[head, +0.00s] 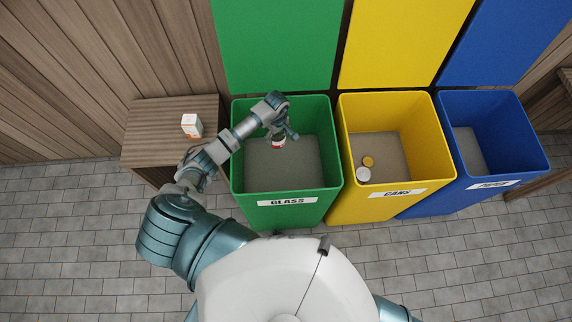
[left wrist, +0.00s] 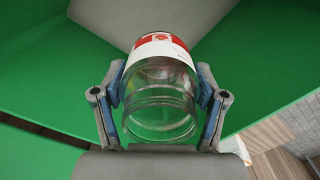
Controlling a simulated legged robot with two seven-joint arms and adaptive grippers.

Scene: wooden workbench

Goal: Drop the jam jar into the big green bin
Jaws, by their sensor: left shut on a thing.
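The jam jar (left wrist: 158,88) is clear glass with a red and white label and an open threaded mouth towards the left wrist camera. My left gripper (left wrist: 160,95) is shut on the jar, one finger on each side. In the head view the left gripper (head: 279,134) is over the big green bin (head: 287,184), labelled GLASS, and the jar (head: 278,142) shows just below it, partly hidden by the fingers. The bin is open at the top, and the part of its grey floor that I see is bare. My right gripper is not in view.
A yellow CANS bin (head: 385,208) with two cans inside and a blue PAPER bin (head: 478,190) stand to the right of the green one. A wooden bench (head: 160,150) with a small white and orange carton (head: 191,126) stands to the left.

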